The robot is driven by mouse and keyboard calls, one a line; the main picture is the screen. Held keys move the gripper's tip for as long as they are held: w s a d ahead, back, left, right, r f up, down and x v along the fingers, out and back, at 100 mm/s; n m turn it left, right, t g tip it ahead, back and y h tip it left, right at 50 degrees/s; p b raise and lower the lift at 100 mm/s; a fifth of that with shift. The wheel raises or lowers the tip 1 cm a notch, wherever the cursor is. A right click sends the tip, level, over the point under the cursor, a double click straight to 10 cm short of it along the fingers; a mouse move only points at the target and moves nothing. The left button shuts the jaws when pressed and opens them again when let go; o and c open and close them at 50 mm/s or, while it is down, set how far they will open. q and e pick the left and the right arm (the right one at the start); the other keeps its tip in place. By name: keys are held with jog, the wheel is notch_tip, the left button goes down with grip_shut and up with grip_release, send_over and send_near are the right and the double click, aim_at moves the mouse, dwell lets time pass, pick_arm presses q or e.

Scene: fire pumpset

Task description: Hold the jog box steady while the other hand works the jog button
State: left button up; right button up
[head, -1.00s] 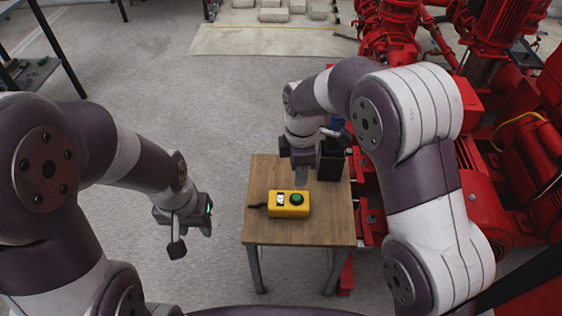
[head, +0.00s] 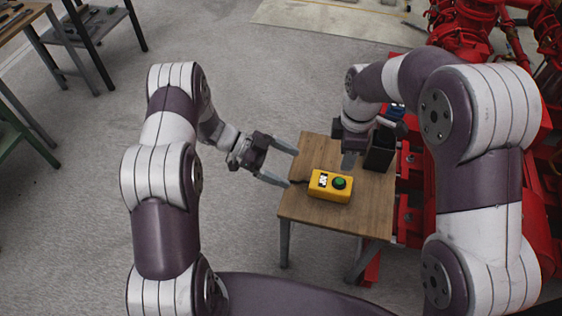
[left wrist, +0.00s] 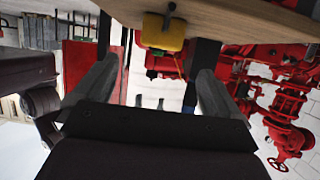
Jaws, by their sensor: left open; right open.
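The yellow jog box (head: 330,187) lies on the small wooden table (head: 362,222), with a green button (head: 339,183) and a white label on its top. It also shows in the left wrist view (left wrist: 163,33), ahead of the fingers, with a black cable end at its side. My left gripper (head: 288,166) is open at the table's left edge, its fingers spread toward the box and apart from it. My right gripper (head: 349,160) is above the table just behind the box; its far finger is hidden in the head view.
A black open bin (head: 380,150) stands at the table's back right, close to my right gripper. Red pump machinery (head: 480,40) fills the right side behind the table. A dark shelf (head: 90,25) stands at the back left. The floor left of the table is clear.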

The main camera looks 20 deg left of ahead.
aim_at(324, 183)
pick_arm(q)
jog(key=x, duration=1.2)
jog(key=c, duration=1.3)
jog(key=shift+o, duration=0.2)
pick_arm(e)
grip_shut()
jog(key=shift+w, duration=0.1)
